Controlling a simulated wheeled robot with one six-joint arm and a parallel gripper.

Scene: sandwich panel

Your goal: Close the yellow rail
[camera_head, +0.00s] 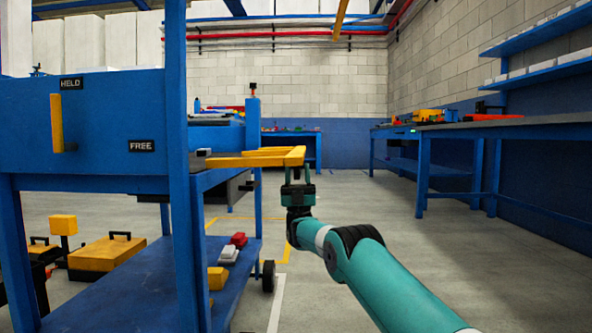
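The yellow rail (255,161) sticks out to the right from the blue bench frame, roughly level, as a narrow loop with its outer end over the aisle. My gripper (297,170) points upward just below that outer end. Its two dark fingers stand apart with a gap between them, so it looks open. I cannot tell whether the fingertips touch the rail.
A blue lower shelf (140,290) carries small red, white and yellow blocks. A yellow case (105,252) lies on the floor at left. Blue-legged workbenches (480,131) line the right wall. The floor between (350,210) is clear.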

